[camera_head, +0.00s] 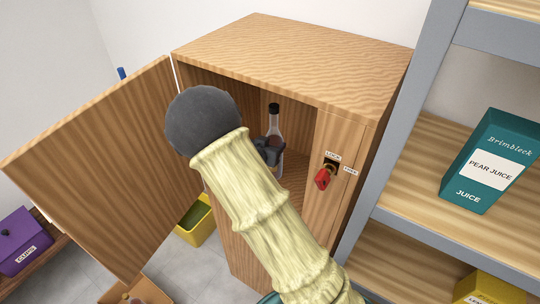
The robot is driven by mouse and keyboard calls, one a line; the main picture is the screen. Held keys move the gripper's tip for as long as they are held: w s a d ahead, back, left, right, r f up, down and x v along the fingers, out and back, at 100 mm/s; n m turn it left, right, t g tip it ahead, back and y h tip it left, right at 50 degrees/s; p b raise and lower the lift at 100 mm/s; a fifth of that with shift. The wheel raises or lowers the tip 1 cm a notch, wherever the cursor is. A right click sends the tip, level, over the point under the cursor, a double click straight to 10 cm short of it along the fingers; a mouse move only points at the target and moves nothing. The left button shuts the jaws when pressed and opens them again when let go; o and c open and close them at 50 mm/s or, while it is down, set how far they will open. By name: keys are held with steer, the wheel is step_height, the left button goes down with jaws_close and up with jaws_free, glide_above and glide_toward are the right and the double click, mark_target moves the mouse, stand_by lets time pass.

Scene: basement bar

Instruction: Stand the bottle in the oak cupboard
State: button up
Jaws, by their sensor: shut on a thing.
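The oak cupboard (290,50) stands in the middle with its door (100,165) swung open to the left. The bottle (275,122), clear with a black cap, is upright inside the cupboard opening. My gripper (275,151) is shut on the bottle's body. My pale, ribbed arm crosses in front and hides much of the opening and the bottle's left side. Whether the bottle's base touches a shelf cannot be told.
A red key or knob (323,178) sits on the cupboard's right front panel. A grey-framed shelf at right holds a teal pear juice carton (488,162). A yellow bin (197,222) stands below the door; a purple box (22,243) is at left.

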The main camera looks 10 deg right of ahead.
steer(key=shift+s+r, duration=0.15)
steer(key=shift+a, duration=0.1)
steer(key=shift+f+p, duration=0.35)
steer(key=shift+f, duration=1.95)
steer(key=o, duration=1.6)
